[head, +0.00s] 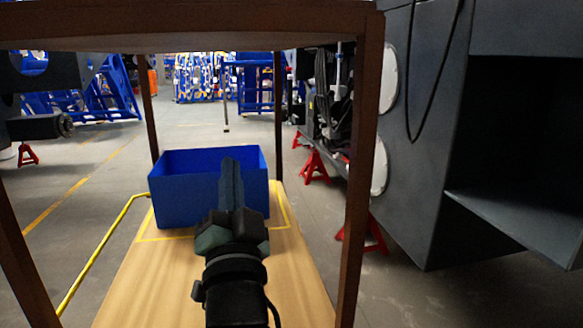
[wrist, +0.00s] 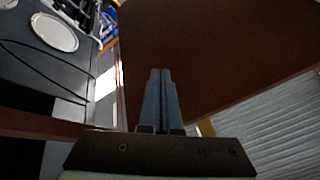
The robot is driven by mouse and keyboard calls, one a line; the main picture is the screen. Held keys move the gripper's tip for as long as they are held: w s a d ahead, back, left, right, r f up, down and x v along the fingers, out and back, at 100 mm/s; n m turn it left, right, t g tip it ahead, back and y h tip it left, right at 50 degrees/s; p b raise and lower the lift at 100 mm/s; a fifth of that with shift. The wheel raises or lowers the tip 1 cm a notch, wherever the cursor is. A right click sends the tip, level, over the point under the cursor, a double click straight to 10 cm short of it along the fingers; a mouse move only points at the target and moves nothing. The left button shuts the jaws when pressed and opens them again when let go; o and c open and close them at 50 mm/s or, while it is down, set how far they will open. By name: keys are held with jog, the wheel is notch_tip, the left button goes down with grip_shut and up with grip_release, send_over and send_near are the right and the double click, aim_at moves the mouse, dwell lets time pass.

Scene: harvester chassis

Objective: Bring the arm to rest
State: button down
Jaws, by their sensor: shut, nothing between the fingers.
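My gripper (head: 230,165) is in the middle of the head view, above the wooden board, with its fingers pointing up and away in front of the blue box. The fingers are together with nothing between them. In the wrist view my gripper (wrist: 160,72) also shows its two grey-blue fingers side by side, against a brown panel (wrist: 200,35). My arm comes in from the bottom of the head view.
A blue box (head: 180,190) stands on the wooden board (head: 150,285) inside a yellow outline. Brown posts (head: 362,170) and a brown top (head: 180,25) frame the space. The dark grey chassis (head: 430,160) is at right, near red stands (head: 315,166).

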jog(key=s+d+r+n+t+h+p, duration=0.1)
jog(key=s+d+r+n+t+h, duration=0.2)
jog(key=s+r, duration=0.7)
jog(key=s+d+r+n+t+h+p, duration=0.1)
jog(key=s+d+r+n, duration=0.2)
jog(key=s+d+r, duration=0.5)
notch_tip(320, 180, up, 23)
jog(key=s+a+p, duration=0.1)
jog(key=a+p, duration=0.1)
jog(key=p, duration=1.9)
jog(key=shift+s+a+r, duration=0.15)
jog(key=shift+a+r, duration=0.05)
jog(key=shift+a, duration=0.1)
